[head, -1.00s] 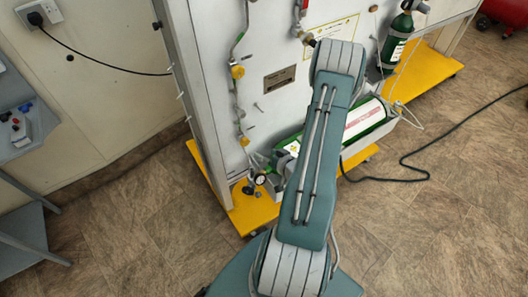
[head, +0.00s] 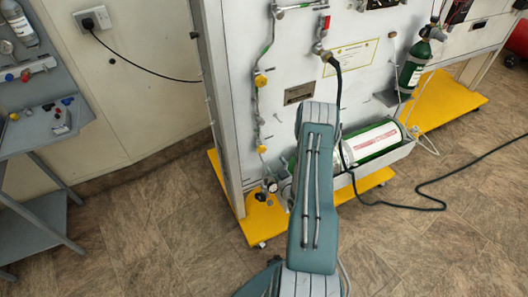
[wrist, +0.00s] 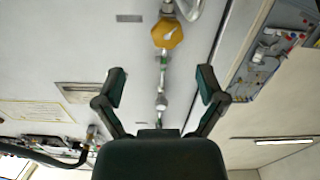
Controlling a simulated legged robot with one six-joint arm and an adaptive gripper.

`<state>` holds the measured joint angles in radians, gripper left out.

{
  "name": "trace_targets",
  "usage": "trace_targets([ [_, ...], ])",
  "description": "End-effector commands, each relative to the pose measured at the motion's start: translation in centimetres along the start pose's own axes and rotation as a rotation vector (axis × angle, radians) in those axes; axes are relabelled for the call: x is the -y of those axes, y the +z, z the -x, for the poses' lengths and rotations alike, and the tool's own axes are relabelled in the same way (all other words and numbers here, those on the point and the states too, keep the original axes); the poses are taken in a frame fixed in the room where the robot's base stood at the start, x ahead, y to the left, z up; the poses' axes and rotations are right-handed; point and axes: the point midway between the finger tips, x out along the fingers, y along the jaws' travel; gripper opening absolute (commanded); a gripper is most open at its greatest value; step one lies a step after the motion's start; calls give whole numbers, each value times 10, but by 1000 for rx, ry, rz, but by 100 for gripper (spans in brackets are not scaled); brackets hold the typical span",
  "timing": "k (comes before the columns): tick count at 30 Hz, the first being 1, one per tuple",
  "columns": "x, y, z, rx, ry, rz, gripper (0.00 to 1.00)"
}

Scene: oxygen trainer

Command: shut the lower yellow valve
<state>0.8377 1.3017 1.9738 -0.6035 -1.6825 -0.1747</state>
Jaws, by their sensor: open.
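The lower yellow valve (head: 262,149) sits on the thin vertical pipe at the left of the white panel in the head view. A second yellow valve (head: 261,81) sits above it on the same pipe. In the wrist view, which looks upside down, one yellow valve (wrist: 167,33) shows beyond the fingertips near the top; it seems to be the lower one, but I cannot be sure. My gripper (wrist: 162,87) is open and empty, its fingers apart on either side of the pipe's line. In the head view my gripper is hidden behind my arm.
A green-and-white cylinder (head: 375,143) lies in a tray at the panel's foot. A dark green cylinder (head: 415,65) stands at the right. A black hose (head: 338,85) hangs from the panel. A grey shelf unit (head: 45,135) stands at left. The floor between is clear.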

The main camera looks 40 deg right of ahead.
Motion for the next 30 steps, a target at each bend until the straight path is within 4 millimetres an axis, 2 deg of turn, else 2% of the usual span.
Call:
trace_targets([
  [6, 7, -3, -41, -3, -6, 8, 89],
  [12, 5, -2, -69, -1, -4, 3, 89],
  [16, 3, -1, -77, 1, -2, 1, 89],
  [24, 3, -1, -78, 1, -2, 1, 89],
  [26, 4, -2, -78, 1, -2, 1, 63],
  [27, 4, -2, -78, 1, -2, 2, 45],
  [30, 4, -2, -78, 0, -2, 3, 7],
])
